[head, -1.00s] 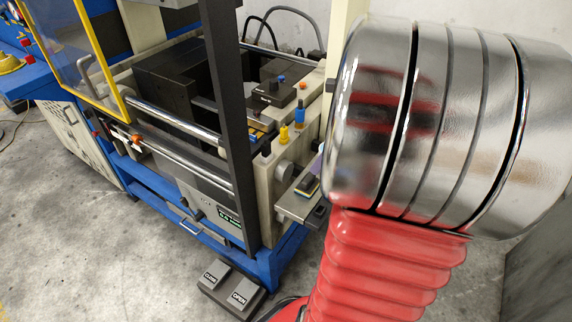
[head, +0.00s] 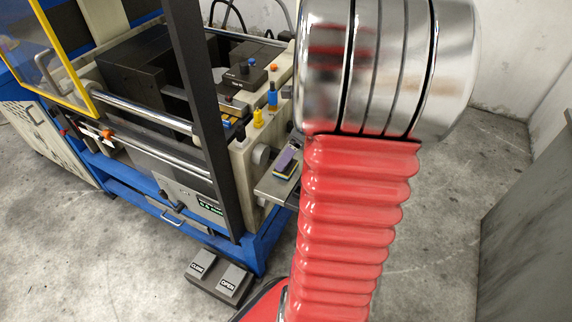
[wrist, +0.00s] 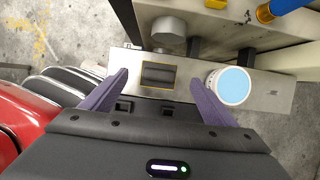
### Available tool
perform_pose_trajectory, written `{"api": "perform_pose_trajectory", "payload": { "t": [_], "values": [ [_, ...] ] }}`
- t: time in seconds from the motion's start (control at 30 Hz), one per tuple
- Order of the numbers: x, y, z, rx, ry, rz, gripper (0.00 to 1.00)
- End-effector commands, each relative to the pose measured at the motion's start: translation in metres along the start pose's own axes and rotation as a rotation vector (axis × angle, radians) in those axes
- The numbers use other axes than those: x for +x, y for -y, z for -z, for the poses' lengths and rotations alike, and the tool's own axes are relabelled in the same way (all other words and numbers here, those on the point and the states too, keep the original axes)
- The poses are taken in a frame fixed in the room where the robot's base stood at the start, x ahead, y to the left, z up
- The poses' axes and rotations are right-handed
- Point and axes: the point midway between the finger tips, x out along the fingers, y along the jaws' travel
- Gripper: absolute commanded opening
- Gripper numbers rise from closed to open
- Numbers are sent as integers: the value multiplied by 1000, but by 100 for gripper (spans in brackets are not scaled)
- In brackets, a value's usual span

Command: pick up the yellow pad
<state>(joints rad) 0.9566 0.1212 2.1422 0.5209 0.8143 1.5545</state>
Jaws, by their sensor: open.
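The yellow pad (wrist: 158,74) lies on a grey metal shelf (wrist: 270,90) in the wrist view. Its top is dark grey and yellow shows along its edges. It also shows in the head view (head: 284,172), on the shelf at the machine's right side. My gripper (wrist: 158,80) is open, with its purple fingers pointing at the shelf. In the wrist view the pad appears between the two fingertips, with a gap on each side. I cannot tell whether the tips are level with it or above it. In the head view a purple finger partly covers the pad.
A round tub with a light blue top (wrist: 232,84) stands on the shelf close to the right finger. A grey knob (wrist: 168,32) sticks out just behind the pad. Foot pedals (head: 218,277) lie on the floor below the machine.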

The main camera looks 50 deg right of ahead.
Motion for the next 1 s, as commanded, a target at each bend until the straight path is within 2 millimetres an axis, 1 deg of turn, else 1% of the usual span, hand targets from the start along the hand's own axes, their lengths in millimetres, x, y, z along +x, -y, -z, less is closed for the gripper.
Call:
{"api": "perform_pose_trajectory", "payload": {
  "t": [0.07, 0.33, 0.43, 0.53, 0.7, 0.8, 0.9, 1.0],
  "values": [
    [3, 0, 0, 0, -1, 0, 80],
    [3, 0, 0, 0, 0, 0, 80],
    [6, -1, 0, 0, -1, -2, 80],
    [15, -1, 1, 0, -2, -3, 80],
    [39, -2, 2, -1, -2, -4, 80],
    [49, -2, 1, 0, -1, -3, 80],
    [55, -2, 2, -1, -1, -1, 80],
    [56, -1, 2, -1, -1, 0, 80]
  ]
}}
